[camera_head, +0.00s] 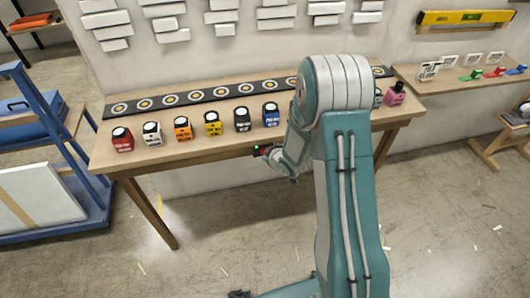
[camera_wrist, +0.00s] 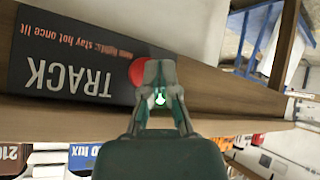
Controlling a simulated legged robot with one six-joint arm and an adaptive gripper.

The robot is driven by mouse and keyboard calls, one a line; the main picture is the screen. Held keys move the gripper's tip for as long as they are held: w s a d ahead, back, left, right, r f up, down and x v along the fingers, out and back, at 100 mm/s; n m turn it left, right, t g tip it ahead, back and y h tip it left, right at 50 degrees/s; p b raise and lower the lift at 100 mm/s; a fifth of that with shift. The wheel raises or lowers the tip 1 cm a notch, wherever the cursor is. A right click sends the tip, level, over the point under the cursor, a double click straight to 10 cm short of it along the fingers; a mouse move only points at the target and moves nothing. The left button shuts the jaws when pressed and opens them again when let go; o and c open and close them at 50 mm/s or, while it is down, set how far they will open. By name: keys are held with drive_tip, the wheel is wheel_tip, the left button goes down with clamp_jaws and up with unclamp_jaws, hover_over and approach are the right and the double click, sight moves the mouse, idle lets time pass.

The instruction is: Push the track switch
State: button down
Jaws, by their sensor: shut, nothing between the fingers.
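A dark panel with white TRACK lettering (camera_wrist: 70,75) is upside down in the wrist view, fixed along a wooden table edge. A round red button (camera_wrist: 137,71) is at its right end, partly hidden by my fingers. My gripper (camera_wrist: 160,68) is shut and empty, its tips overlapping the button in the picture; I cannot tell whether they touch it. A small green-white glow (camera_wrist: 159,98) shows between the finger links. In the head view the dark panel (camera_head: 257,149) shows small at the table's front edge, largely hidden by my arm.
The wooden table (camera_head: 215,147) carries several coloured, labelled boxes, such as a red one (camera_head: 122,140), and a black strip of round discs (camera_head: 170,99) behind them. A blue rack (camera_head: 85,160) stands left. Floor in front is mostly clear.

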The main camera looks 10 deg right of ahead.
drive_tip(key=shift+w, duration=0.15)
idle(0.5)
drive_tip(key=shift+w, duration=0.25)
drive_tip(key=shift+r, duration=0.1)
drive_tip(key=shift+s, duration=0.4)
drive_tip(key=s, duration=0.6)
idle(0.6)
idle(0.3)
